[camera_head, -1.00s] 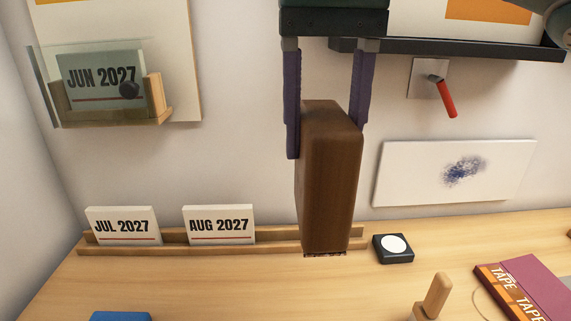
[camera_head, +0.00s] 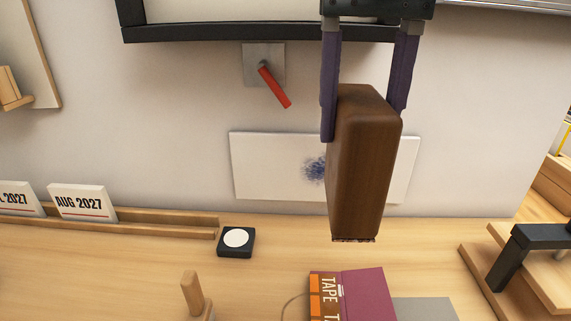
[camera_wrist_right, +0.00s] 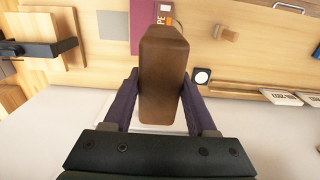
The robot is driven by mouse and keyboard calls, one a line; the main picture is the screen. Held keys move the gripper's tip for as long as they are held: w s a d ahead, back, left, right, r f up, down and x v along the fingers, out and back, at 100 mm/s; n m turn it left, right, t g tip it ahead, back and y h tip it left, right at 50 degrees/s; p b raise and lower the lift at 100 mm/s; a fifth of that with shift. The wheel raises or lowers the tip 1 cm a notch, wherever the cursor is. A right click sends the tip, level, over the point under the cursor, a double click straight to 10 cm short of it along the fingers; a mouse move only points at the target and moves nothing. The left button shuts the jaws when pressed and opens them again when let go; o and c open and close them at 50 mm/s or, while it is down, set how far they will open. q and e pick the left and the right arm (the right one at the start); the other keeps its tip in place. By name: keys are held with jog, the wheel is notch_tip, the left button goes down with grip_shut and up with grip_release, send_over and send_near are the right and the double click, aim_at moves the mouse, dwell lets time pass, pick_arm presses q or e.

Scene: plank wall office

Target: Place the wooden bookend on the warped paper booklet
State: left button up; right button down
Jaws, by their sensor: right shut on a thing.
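My right gripper (camera_head: 370,115) is shut on a tall brown wooden block, the bookend (camera_head: 362,170), and holds it upright by its top, in front of the wall. Its patterned underside appears clear of the desk. In the right wrist view the bookend (camera_wrist_right: 162,75) sits between the two purple fingers. I cannot make out a warped paper booklet for sure. A maroon flat item with an orange TAPE label (camera_head: 365,295) lies on the desk below the bookend, cut off by the lower edge. My left gripper is not in view.
A black box with a white disc (camera_head: 236,239) and a wooden peg (camera_head: 194,293) stand to the left. A calendar rail (camera_head: 170,226) runs along the wall. A stepped wooden stand with a black bracket (camera_head: 525,245) is at right. A red lever (camera_head: 274,87) is on the wall.

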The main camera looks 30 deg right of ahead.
aim_at(346, 177)
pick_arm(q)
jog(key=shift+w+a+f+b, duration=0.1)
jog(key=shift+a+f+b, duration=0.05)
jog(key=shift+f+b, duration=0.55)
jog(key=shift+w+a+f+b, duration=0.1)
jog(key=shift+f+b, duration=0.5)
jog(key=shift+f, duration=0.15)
pick_arm(e)
notch_tip(346, 177, down, 19)
jog(key=shift+a, duration=0.25)
jog(key=shift+w, duration=0.1)
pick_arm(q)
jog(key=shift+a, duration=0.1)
pick_arm(e)
jog(key=shift+c, duration=1)
grip_release()
jog(key=shift+f, duration=0.1)
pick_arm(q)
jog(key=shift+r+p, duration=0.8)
pick_arm(e)
notch_tip(346, 177, up, 12)
jog(key=shift+r, duration=0.15)
